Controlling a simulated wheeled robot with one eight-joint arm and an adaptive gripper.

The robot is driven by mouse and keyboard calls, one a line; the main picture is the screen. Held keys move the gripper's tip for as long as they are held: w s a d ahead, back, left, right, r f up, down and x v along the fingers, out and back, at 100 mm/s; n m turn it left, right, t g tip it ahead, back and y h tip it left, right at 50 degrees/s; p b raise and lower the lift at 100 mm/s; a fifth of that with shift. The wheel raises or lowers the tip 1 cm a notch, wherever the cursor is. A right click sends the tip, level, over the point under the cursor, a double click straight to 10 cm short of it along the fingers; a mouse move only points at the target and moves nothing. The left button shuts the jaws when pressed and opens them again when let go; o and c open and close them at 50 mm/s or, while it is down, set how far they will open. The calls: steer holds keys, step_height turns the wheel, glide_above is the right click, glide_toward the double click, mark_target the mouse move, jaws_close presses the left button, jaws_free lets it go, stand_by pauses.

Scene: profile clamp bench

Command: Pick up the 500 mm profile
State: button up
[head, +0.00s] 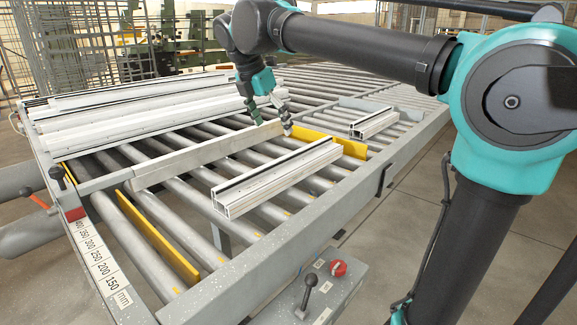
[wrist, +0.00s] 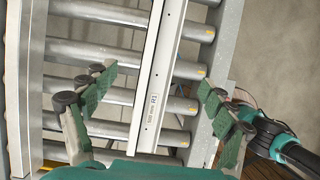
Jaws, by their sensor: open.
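A pale grey profile with a dark slot along its top (head: 278,178) lies across the rollers in the head view, and is probably the 500 mm profile. A shorter profile (head: 373,122) lies farther back to the right. My gripper (head: 271,114) is open, above the far end of the longer profile. In the wrist view a pale profile (wrist: 162,65) runs between the spread green fingers of my gripper (wrist: 158,98), with clear space on both sides. A small printed label is on it, too small to read surely.
A stack of several long profiles (head: 140,108) lies at the left. A metal fence bar (head: 205,152) and yellow plates (head: 335,145) stand among the rollers. A millimetre scale (head: 98,255) marks the front left edge. A control box with a red knob (head: 338,268) is at the front.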

mark_target(289, 166)
steer(key=x, duration=1.6)
steer(key=shift+d+f, duration=0.25)
steer(key=shift+f, duration=0.05)
steer(key=c, duration=1.8)
